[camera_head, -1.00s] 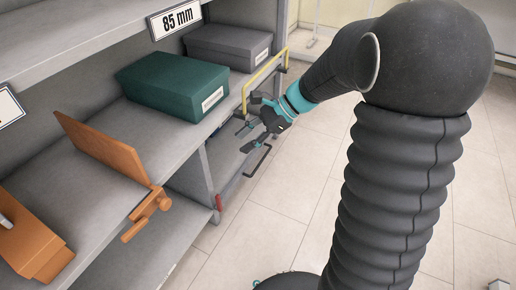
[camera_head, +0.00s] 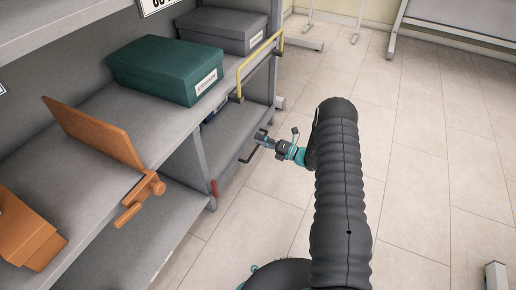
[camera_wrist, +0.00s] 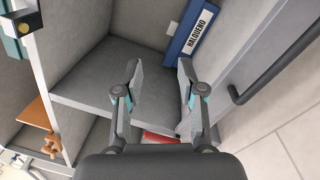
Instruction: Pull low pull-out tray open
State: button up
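The low pull-out tray (camera_head: 232,133) is a grey surface in the lower bay of the shelf unit, under the green box. Its black bar handle (camera_head: 247,158) sticks out at the front; in the wrist view the dark handle (camera_wrist: 275,66) runs along the right side. My gripper (camera_head: 262,139) is in front of the tray, close to the handle in the head view. In the wrist view my gripper (camera_wrist: 159,70) is open, with nothing between the fingers, and the handle lies to the right of them, apart.
A blue labelled object (camera_wrist: 193,33) lies on the tray. A red piece (camera_head: 214,188) is on the shelf upright. A yellow rail (camera_head: 260,65) stands above the tray. A green box (camera_head: 165,70) and an orange divider (camera_head: 95,133) are on the upper shelf.

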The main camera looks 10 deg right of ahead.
aim_at(258, 146)
jog(key=s+d+f+m+t+h, duration=0.1)
jog(key=d+f+m+t+h, duration=0.3)
jog(key=f, duration=0.4)
jog(key=s+d+f+m+t+h, duration=0.1)
jog(key=d+f+m+t, duration=0.15)
jog(key=f+m, duration=0.5)
jog(key=shift+n+g, duration=0.25)
jog(key=shift+n, duration=0.5)
jog(key=x, duration=0.4)
jog(key=b+x, duration=0.1)
jog(key=x, duration=0.4)
jog(key=f+x, duration=0.1)
jog(key=x, duration=0.3)
jog(key=shift+w+d, duration=0.1)
jog(key=shift+w, duration=0.3)
grip_shut()
